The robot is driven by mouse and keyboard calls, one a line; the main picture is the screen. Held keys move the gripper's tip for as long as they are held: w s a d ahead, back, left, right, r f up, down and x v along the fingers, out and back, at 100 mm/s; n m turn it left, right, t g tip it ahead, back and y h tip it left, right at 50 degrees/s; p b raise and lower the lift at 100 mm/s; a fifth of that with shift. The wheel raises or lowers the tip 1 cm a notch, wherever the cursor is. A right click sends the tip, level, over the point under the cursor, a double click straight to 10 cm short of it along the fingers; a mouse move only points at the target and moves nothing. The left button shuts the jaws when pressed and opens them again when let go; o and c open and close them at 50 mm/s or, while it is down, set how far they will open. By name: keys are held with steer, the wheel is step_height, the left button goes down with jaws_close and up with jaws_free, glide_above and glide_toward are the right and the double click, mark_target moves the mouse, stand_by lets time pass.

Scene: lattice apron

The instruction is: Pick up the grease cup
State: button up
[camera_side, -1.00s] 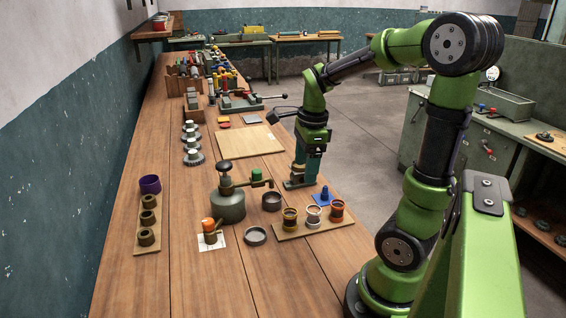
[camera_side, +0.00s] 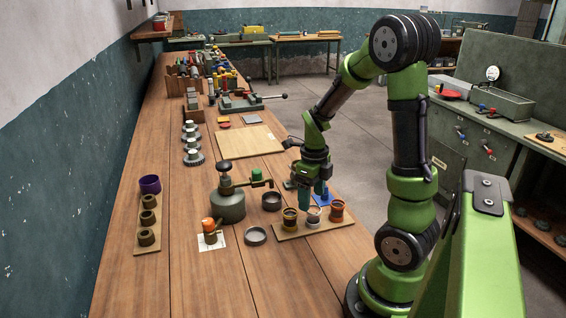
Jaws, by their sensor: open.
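My gripper (camera_side: 312,198) points down with its two teal fingers apart and nothing visible between them. In the picture it is just above and behind a wooden board (camera_side: 287,232) that carries three small brass-coloured cups. A brown fitting with an orange top (camera_side: 209,230) stands on white paper. Which piece is the grease cup is unclear.
A grey pot with a black knob and a side arm (camera_side: 228,206) stands left of my gripper. A dark cup (camera_side: 271,201) and a shallow grey dish (camera_side: 255,235) are near it. A blue cloth (camera_side: 331,201) lies behind the cups.

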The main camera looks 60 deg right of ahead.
mark_target(313, 209)
steer(key=f, duration=0.6)
steer(key=shift+s+d+f, duration=0.1)
steer(key=shift+s+f, duration=0.2)
steer(key=shift+s, duration=0.05)
steer(key=c, duration=1.2)
